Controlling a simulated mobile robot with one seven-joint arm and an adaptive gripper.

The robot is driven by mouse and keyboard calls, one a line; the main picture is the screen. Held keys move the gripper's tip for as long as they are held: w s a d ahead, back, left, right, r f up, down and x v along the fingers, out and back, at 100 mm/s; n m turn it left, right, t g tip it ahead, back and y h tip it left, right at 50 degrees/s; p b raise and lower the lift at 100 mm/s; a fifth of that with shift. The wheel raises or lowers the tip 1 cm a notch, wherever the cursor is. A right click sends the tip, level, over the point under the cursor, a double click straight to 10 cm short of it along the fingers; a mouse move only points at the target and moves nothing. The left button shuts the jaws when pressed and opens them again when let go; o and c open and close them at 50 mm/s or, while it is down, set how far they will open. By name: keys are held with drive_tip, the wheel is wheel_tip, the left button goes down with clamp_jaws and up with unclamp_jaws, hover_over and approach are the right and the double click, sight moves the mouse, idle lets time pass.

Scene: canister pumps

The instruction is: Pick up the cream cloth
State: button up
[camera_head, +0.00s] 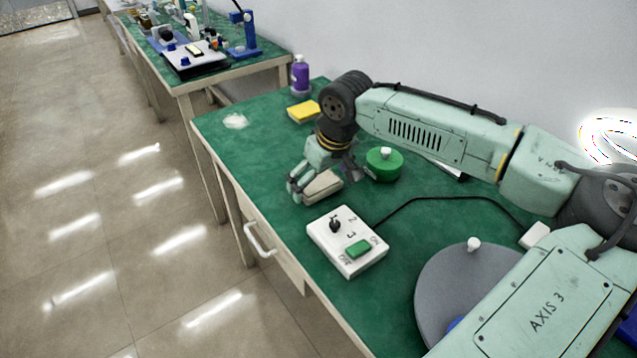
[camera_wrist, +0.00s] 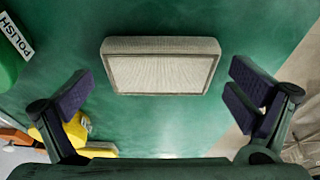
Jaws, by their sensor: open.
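The cream cloth (camera_head: 323,188) looks like a flat, folded block lying on the green bench top, near its front edge. In the wrist view the cloth (camera_wrist: 161,70) lies ahead of the fingers, near the middle, with its long side running across the picture. My gripper (camera_head: 320,178) is low over the bench beside the cloth and partly covers it in the head view. In the wrist view my gripper (camera_wrist: 158,98) is open, its fingers wide apart and empty. Whether the fingers reach down to the cloth's height I cannot tell.
A green round canister (camera_head: 384,164) stands close to the right of the gripper. A white switch box (camera_head: 347,241) sits in front of the cloth. A yellow block (camera_head: 304,112) and purple bottle (camera_head: 299,75) stand behind. A grey disc (camera_head: 455,285) lies at right.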

sight(320, 183)
drive_tip(key=shift+c, duration=0.5)
drive_tip(key=c, duration=0.8)
drive_tip(key=shift+o, duration=0.2)
drive_tip(key=shift+r, duration=0.15)
wheel_tip(320, 183, up, 10)
drive_tip(key=b, duration=0.1)
drive_tip(key=shift+b, duration=0.3)
